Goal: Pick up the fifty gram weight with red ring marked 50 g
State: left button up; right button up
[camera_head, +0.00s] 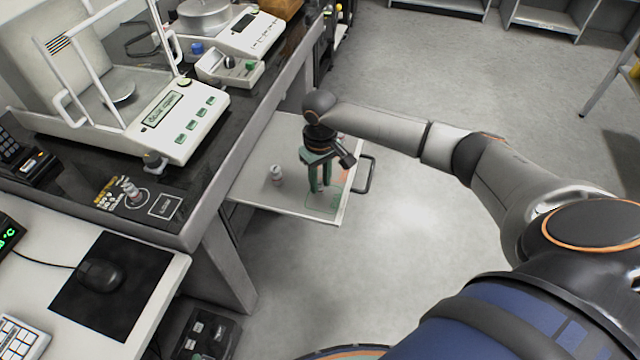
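A small metal weight (276,174) stands upright on the pull-out shelf (262,196), left of my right gripper. My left gripper is out of view.
The shelf has a handle (366,174) at its right edge and coloured markings under my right gripper. A glass-sided balance (172,118) stands on the dark bench (215,150). A mouse (101,275) lies on a black mat nearer. The floor to the right is open.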

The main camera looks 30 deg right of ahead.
grip_shut()
jog(key=shift+r, duration=0.15)
